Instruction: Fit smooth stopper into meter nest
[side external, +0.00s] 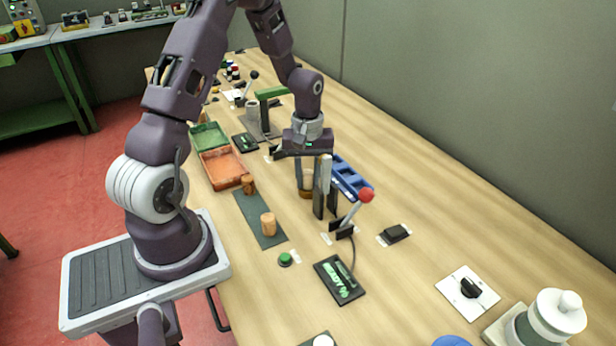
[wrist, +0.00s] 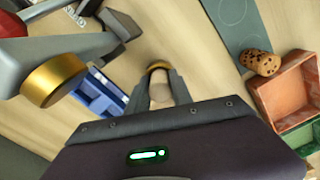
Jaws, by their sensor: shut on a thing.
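My gripper (side external: 308,190) points down over the table and is shut on a pale, smooth cork stopper (side external: 307,181). In the wrist view the stopper (wrist: 158,92) sits between the two fingertips (wrist: 160,88). A gold-coloured ring (wrist: 158,66) shows just past the stopper, partly hidden by it and the fingers. I take the ring for the rim of the meter nest. I cannot tell whether the stopper is inside it or above it.
A grey upright fixture and a red-knobbed lever (side external: 366,194) stand close to my gripper. A blue divided tray (side external: 350,176) lies behind. Orange (side external: 222,168) and green bins are beyond.

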